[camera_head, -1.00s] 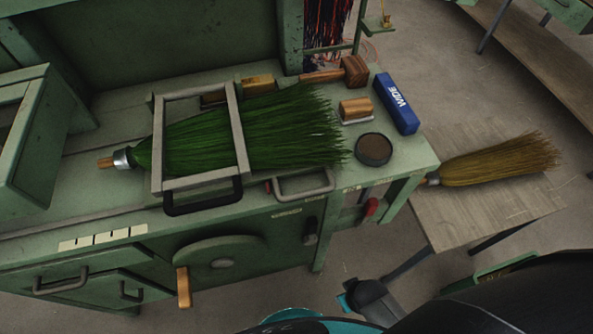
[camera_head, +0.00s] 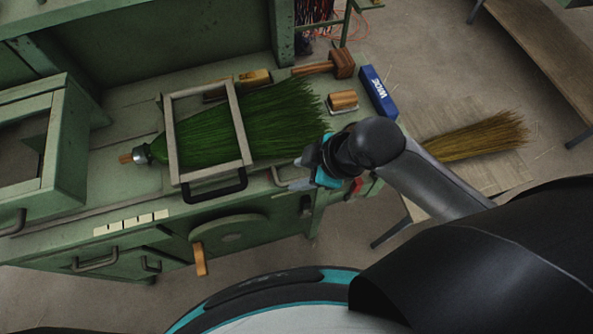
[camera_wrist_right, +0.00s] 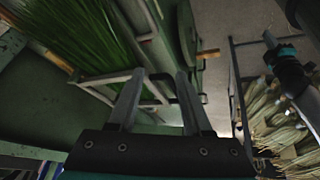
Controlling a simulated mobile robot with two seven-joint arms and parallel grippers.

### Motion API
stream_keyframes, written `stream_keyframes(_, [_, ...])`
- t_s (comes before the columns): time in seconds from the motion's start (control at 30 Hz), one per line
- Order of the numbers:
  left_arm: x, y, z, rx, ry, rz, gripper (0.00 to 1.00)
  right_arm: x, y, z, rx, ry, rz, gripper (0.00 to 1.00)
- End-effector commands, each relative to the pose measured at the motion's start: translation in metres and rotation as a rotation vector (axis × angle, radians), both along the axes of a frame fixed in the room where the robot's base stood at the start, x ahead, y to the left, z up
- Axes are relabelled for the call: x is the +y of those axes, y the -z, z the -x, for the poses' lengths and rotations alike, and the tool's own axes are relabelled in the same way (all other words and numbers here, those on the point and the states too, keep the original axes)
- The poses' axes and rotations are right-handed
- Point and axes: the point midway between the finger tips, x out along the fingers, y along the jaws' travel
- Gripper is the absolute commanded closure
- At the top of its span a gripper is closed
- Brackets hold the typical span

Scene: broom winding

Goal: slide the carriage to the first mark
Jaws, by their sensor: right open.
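The carriage (camera_head: 240,128) is a grey rectangular frame around the green broom (camera_head: 282,118), with a black handle (camera_head: 222,190) at its front. In the head view, a pale strip with black marks (camera_head: 132,222) lies on the bench's front edge, left of the handle. My right gripper (camera_head: 290,180) is right of the carriage, near the bench front. In the wrist view its two open fingers (camera_wrist_right: 160,95) are apart, with the black handle (camera_wrist_right: 160,77) beyond them; I see nothing gripped. What looks like my left gripper (camera_wrist_right: 268,40) shows at the wrist view's right, too small to read.
A blue box (camera_head: 377,92), a wooden block (camera_head: 343,101) and a mallet (camera_head: 340,64) lie at the bench's right end. A tan broom (camera_head: 475,137) lies on a side table. A wheel with a wooden crank (camera_head: 201,260) sticks out below the carriage.

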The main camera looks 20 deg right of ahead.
Motion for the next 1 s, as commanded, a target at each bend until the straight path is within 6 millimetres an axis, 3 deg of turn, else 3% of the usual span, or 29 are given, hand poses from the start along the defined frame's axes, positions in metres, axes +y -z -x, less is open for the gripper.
stream_keyframes(0.2, [0.001,-0.002,-0.002,-0.002,0.001,-0.002,1.0,-0.028,0.005,-0.016,-0.038,-0.347,0.077,0.5])
stream_keyframes(0.47, [0.002,-0.002,-0.002,-0.004,0.001,-0.002,1.0,-0.062,0.007,-0.028,-0.039,-0.467,0.111,0.5])
stream_keyframes(0.67, [0.002,-0.001,-0.003,-0.005,0.001,-0.003,1.0,-0.059,0.018,-0.03,-0.038,-0.473,0.107,0.5])
stream_keyframes(1.0, [0.003,0.0,-0.003,-0.005,0.001,-0.003,1.0,-0.036,0.071,-0.039,-0.037,-0.471,0.107,0.5])
